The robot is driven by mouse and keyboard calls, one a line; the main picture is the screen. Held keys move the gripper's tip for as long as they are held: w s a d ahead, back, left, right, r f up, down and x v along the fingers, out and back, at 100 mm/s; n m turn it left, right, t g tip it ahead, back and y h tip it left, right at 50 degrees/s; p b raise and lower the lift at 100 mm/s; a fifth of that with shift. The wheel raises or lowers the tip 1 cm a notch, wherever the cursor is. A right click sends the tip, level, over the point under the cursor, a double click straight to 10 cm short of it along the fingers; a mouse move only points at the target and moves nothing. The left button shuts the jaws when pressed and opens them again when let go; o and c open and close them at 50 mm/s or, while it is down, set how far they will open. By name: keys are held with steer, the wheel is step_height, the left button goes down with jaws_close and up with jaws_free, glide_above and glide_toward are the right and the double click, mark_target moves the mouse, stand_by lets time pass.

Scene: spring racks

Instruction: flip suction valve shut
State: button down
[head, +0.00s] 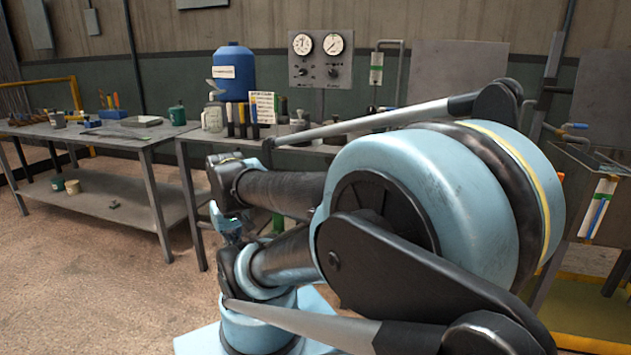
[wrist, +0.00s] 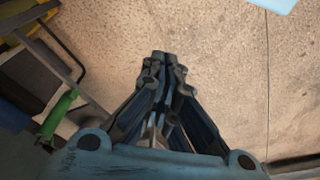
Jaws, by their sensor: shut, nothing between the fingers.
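I cannot tell for sure which fitting is the suction valve. A small blue-handled valve (head: 573,126) sits on pipework at the right of the head view. In the head view my arm hides much of the right and middle.
A left bench (head: 100,132) holds tools and cups. In the wrist view a green bar (wrist: 60,115) lies at left beside dark rails. Floor (head: 100,250) at front left is clear.

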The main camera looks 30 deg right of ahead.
steer(key=w+d+r+m+t+h, duration=0.1)
steer(key=w+d+r+m, duration=0.2)
steer(key=w+d+r, duration=0.35)
steer(key=w+d+r+m+t+h, duration=0.15)
steer(key=w+d+r, duration=0.25)
steer(key=w+d, duration=0.55)
steer(key=w+d+m+h, duration=0.1)
steer(key=w+d, duration=0.3)
steer(key=d, duration=0.5)
steer(key=w+d+m, duration=0.2)
steer(key=w+d, duration=0.2)
steer(key=d, duration=0.5)
steer(key=w+d+m+h, duration=0.1)
steer(key=w+d, duration=0.3)
steer(key=d, duration=0.5)
steer(key=shift+w+m+h, duration=0.35)
steer(key=shift+w+m, duration=0.05)
steer(key=shift+m, duration=0.35)
steer(key=shift+f, duration=0.15)
